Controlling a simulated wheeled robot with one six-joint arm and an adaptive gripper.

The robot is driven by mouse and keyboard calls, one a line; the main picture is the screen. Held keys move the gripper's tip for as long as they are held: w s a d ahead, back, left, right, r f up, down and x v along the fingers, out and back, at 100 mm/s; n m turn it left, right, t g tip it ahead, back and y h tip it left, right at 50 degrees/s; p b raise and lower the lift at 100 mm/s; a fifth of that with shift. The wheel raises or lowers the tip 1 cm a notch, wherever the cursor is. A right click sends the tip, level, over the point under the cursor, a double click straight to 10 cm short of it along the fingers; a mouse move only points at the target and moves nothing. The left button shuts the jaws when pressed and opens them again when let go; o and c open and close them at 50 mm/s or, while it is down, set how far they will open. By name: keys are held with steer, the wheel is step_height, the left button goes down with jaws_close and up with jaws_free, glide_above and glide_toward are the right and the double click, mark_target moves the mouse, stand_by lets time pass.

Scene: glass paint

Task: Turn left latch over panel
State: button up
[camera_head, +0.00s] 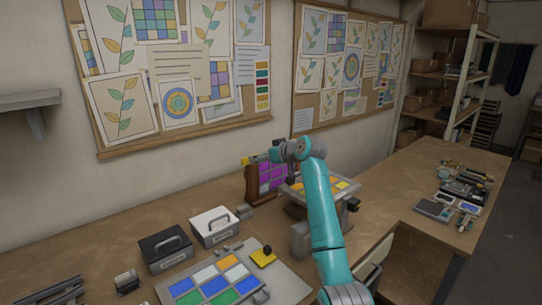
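A glass panel (211,280) with blue, green, white and orange panes lies on a grey board on the bench at the lower left. A small grey fitting (229,248) is at its far edge; whether it is a latch I cannot tell. A second panel (341,185) with yellow panes lies on a grey raised fixture (313,202), partly hidden by my teal arm. A dark knob (353,205) is at its right side. My gripper (272,155) is above the far left part of this fixture, beside a yellow piece. Its fingers are too small to read. No left latch is clear.
A purple-paned panel in a brown wooden holder (252,184) stands left of the fixture. A black box (165,250) and a white box (214,227) with handles stand left of it. A yellow block with a black knob (263,257) is nearby.

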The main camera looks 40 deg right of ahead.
steer(key=shift+v, duration=2.25)
